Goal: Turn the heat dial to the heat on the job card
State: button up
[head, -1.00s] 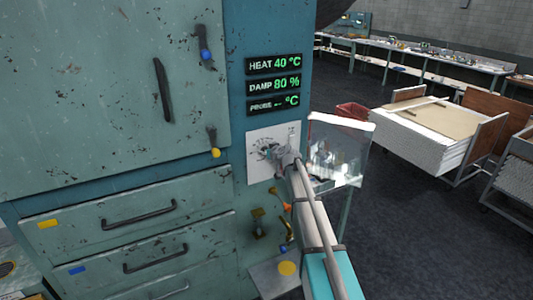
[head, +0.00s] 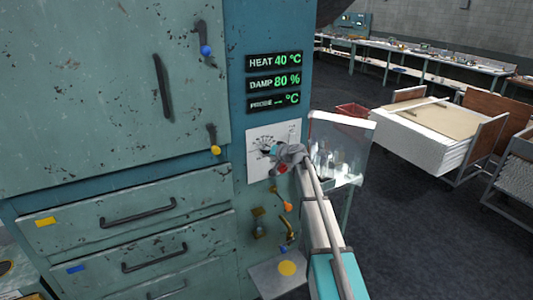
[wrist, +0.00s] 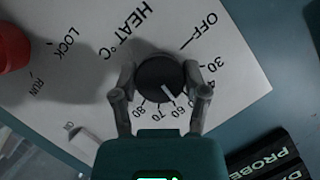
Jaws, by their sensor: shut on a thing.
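The heat dial (wrist: 160,78) is a round black knob on a white plate marked HEAT °C, with OFF and numbers from 30 to 80 around it. Its pale pointer line faces the lower right, roughly toward the 50–60 side; the exact mark is partly hidden by a finger. My gripper (wrist: 160,82) is shut on the knob, one finger on each side. In the head view my gripper (head: 290,153) is at the white dial plate (head: 257,166) and covers the knob. The heat display (head: 274,62) reads 40 °C. No job card is legible.
A red knob (wrist: 12,47) stands left of the dial, near the words LOCK and RUN. Damp and probe displays (head: 274,91) are above the plate. Drawers, coloured levers and a clear-sided container (head: 340,150) are close by.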

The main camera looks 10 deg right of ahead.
jog(key=shift+w+d+m+y+b, duration=0.1)
jog(key=shift+m+y+b, duration=0.4)
jog(key=shift+m, duration=0.5)
jog(key=o, duration=1.1)
jog(key=shift+o, duration=0.2)
